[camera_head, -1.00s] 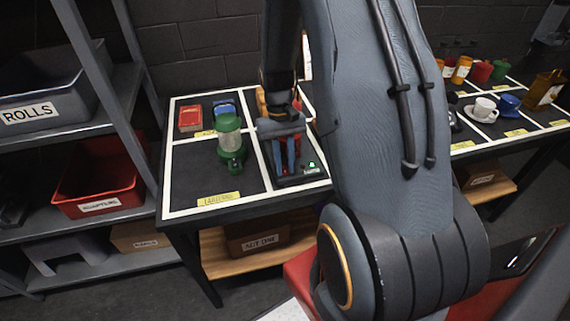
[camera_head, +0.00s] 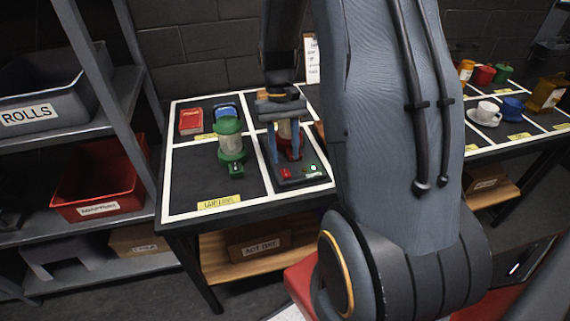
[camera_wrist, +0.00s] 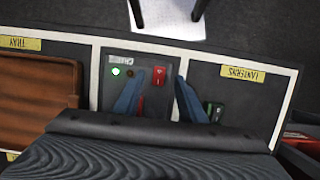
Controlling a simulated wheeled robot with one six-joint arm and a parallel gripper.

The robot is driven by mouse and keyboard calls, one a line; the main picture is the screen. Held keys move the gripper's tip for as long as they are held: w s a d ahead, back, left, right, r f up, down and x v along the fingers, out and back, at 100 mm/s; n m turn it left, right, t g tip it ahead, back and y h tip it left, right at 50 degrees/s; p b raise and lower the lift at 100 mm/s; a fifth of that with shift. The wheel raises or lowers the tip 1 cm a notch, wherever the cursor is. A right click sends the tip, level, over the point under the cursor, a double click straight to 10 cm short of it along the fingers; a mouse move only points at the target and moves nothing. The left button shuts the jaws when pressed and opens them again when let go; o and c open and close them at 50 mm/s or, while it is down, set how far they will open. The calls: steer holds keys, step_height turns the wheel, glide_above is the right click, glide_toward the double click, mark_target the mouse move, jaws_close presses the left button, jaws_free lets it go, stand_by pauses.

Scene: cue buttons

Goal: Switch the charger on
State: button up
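The charger (camera_head: 312,179) is a dark box at the front right of the left table. It has a red switch (camera_head: 286,174) and a small lit green light (camera_head: 313,168). The wrist view also shows the red switch (camera_wrist: 160,76), the lit light (camera_wrist: 115,71) and a dark round knob (camera_wrist: 130,71). A lantern with a red base (camera_head: 291,153) stands at the charger's back, partly hidden by my gripper. My gripper (camera_head: 288,160) points down over the charger, its blue fingers apart and empty. In the wrist view the switch shows between the fingertips. I cannot tell the switch's position.
A green lantern (camera_head: 231,142) stands close on the left. A brown tray (camera_wrist: 38,92) lies on the other side of the charger. The strip of table in front is clear.

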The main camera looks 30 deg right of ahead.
steer(key=v, duration=0.2)
steer(key=shift+r, duration=0.25)
stand_by(0.3)
steer(key=s+a+r+n+t, duration=0.1)
steer(key=s+a+r+t, duration=0.1)
steer(key=s+a, duration=0.2)
steer(key=s+a+r+n+t+h, duration=0.1)
steer(key=s+a+r+n+t, duration=0.1)
steer(key=s+a, duration=0.3)
steer(key=a, duration=0.4)
steer(key=shift+a+r, duration=0.25)
steer(key=shift+r, duration=0.05)
